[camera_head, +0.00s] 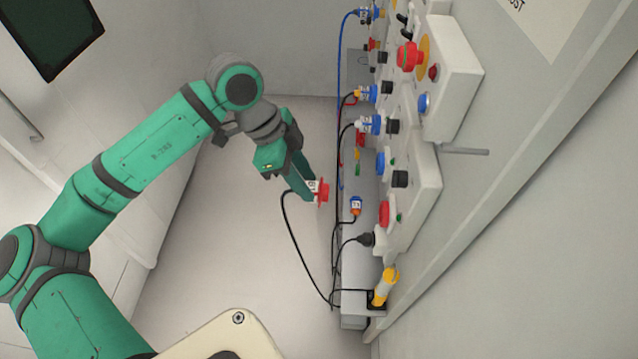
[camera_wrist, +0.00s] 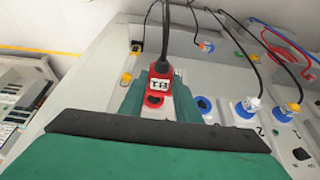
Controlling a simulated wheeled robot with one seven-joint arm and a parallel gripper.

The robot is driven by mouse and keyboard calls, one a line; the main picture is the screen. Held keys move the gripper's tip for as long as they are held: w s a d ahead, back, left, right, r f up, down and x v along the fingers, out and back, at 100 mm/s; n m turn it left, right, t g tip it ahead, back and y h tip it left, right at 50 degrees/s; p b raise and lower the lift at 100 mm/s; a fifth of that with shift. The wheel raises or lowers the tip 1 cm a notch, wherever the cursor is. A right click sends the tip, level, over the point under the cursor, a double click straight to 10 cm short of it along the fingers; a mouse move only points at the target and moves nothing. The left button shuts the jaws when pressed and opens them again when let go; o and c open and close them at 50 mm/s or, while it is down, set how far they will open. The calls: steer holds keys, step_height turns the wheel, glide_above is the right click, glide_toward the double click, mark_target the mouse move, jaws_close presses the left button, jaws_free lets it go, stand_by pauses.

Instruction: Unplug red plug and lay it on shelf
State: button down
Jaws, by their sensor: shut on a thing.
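The red plug (camera_head: 324,191) with a white label is held between the green fingers of my gripper (camera_head: 309,188), to the left of the wall panel and apart from its sockets. Its black cable hangs in a loop down to the panel's foot. In the wrist view the red plug (camera_wrist: 160,82) sits between my fingertips (camera_wrist: 158,98), label facing the camera, cable running upward. A narrow grey ledge (camera_head: 354,312), which looks like the shelf, runs along the panel's base. A red round fitting (camera_head: 384,214) is on the panel to the right of the plug.
A small blue-and-orange plug (camera_head: 355,205) is near the ledge. Several blue plugs with cables, one of them here (camera_head: 370,124), are in the panel. The floor to the left is clear.

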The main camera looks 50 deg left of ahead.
steer(key=c, duration=2.1)
jaws_free()
steer(key=c, duration=0.4)
steer(key=shift+s+a, duration=1.1)
steer(key=shift+s, duration=0.15)
steer(key=shift+s+a, duration=1.85)
steer(key=shift+s, duration=0.3)
steer(key=shift+s, duration=0.1)
